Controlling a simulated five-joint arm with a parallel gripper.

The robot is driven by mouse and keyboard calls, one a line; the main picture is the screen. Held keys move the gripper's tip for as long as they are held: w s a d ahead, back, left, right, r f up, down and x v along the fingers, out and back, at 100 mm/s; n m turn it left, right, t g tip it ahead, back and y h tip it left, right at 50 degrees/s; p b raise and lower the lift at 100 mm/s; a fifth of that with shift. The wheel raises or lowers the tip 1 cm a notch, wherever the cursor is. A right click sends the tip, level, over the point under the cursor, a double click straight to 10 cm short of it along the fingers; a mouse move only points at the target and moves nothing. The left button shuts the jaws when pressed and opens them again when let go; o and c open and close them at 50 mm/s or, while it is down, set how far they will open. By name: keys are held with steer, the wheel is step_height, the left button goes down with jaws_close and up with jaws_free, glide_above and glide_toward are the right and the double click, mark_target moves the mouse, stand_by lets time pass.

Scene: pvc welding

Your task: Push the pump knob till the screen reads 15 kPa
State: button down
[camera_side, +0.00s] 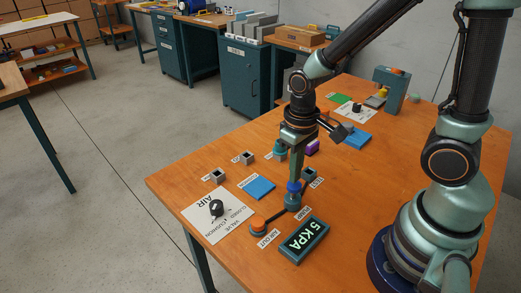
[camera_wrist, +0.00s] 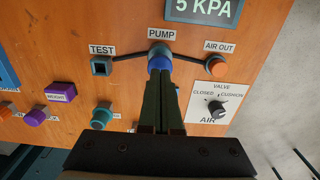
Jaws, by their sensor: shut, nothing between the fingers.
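The pump (camera_side: 293,199) stands on the wooden table with a blue knob on top; the knob (camera_wrist: 159,63) also shows in the wrist view, below the PUMP label. My gripper (camera_side: 294,180) is shut and empty, pointing down with its fingertips at the knob. They look to be touching it or just above it; I cannot tell which. In the wrist view the closed fingers (camera_wrist: 159,82) cover part of the knob. The screen (camera_side: 304,240) reads 5 KPA, and the same reading shows in the wrist view (camera_wrist: 204,8).
A hose links the pump to the orange-topped air-out fitting (camera_side: 258,228). The test socket (camera_wrist: 101,66) is on the pump's other side. The valve dial (camera_side: 216,208) sits on a white plate. A blue pad (camera_side: 260,188) and a purple block (camera_side: 313,147) lie nearby.

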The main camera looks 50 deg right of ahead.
steer(key=shift+f, duration=2)
steer(key=shift+r, duration=2.7)
step_height(320, 180, up, 5)
steer(key=shift+f, duration=3.05)
steer(key=shift+f, duration=0.1)
